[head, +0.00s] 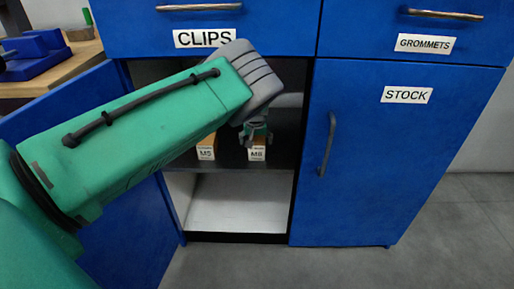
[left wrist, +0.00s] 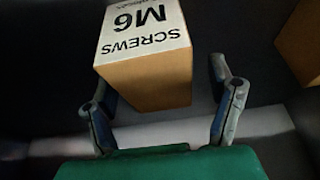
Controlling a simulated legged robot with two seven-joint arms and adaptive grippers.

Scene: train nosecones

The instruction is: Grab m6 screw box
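The M6 screw box (left wrist: 150,78) is cardboard brown with a white label reading "SCREWS M6", upside down in the left wrist view. In the head view the M6 screw box (head: 257,154) sits on the middle shelf of the open cabinet. My left gripper (head: 256,138) is at the box's top, inside the cabinet. In the left wrist view its fingers are spread, one on each side of the box. There is a clear gap to the right finger; the left finger is close to the box edge, and contact cannot be told. My right gripper is not in view.
An M5 box (head: 206,149) stands left of the M6 box on the shelf (head: 232,158). The lower compartment (head: 235,205) is empty. The closed STOCK door (head: 385,170) bounds the opening on the right, and the CLIPS drawer (head: 270,40) is above. An open blue door (head: 135,215) is at left.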

